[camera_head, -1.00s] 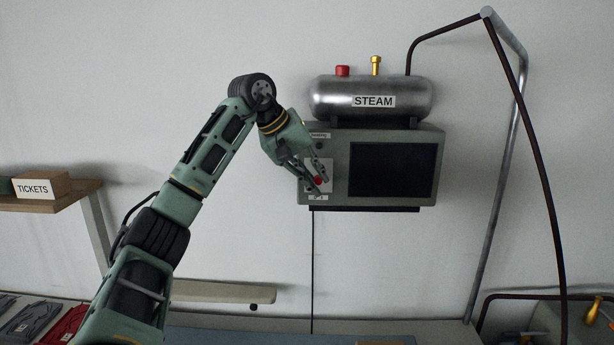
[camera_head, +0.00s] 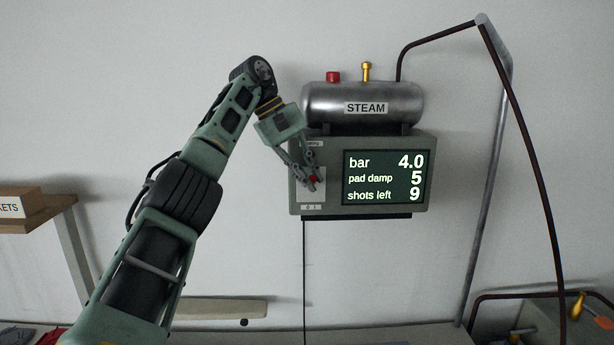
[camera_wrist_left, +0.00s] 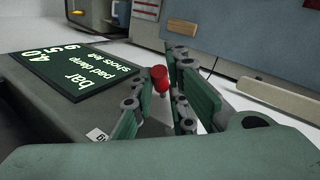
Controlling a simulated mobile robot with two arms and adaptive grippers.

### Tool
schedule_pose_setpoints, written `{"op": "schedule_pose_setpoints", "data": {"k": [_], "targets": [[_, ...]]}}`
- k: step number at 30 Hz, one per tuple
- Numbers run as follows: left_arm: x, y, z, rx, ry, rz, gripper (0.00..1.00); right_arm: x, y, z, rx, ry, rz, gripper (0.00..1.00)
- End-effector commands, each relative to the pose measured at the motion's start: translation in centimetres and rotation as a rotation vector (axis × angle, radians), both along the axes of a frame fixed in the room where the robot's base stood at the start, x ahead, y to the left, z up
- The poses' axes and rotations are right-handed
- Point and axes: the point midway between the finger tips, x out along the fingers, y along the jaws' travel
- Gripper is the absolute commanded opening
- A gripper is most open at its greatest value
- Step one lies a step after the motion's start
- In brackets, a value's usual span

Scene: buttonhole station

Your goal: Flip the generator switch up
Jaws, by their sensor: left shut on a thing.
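The steam generator's grey control box (camera_head: 384,210) hangs on the wall under a metal tank (camera_head: 400,98) labelled STEAM. Its switch has a red knob (camera_head: 313,179) on a pale plate (camera_head: 311,198) at the box's left side. My left gripper (camera_head: 311,184) is at the switch, its fingers around the red knob and shut on it. In the left wrist view the red knob (camera_wrist_left: 160,78) stands up between the fingers (camera_wrist_left: 158,110). The fingers partly hide the switch plate. The display (camera_head: 386,178) is lit: bar 4.0, pad damp 5, shots left 9. My right gripper is not in view.
A dark hose (camera_head: 525,130) and a metal pole (camera_head: 489,190) stand right of the generator. A wooden shelf (camera_head: 40,203) with a ticket box (camera_head: 14,205) is at the left. The wall between shelf and generator is clear apart from my left arm.

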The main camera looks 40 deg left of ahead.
Motion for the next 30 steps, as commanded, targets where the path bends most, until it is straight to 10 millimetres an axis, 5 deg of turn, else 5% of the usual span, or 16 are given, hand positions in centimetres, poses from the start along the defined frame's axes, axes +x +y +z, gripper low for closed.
{"op": "schedule_pose_setpoints", "data": {"k": [27,28,30], "targets": [[0.14,-0.31,0.87,-0.035,0.02,-0.003,0.0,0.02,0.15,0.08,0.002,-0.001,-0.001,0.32],[0.14,-0.3,0.88,-0.035,0.02,-0.003,0.15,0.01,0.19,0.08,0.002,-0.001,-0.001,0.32],[0.14,-0.31,0.88,-0.035,0.02,-0.002,0.21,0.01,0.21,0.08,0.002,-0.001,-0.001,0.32]]}}
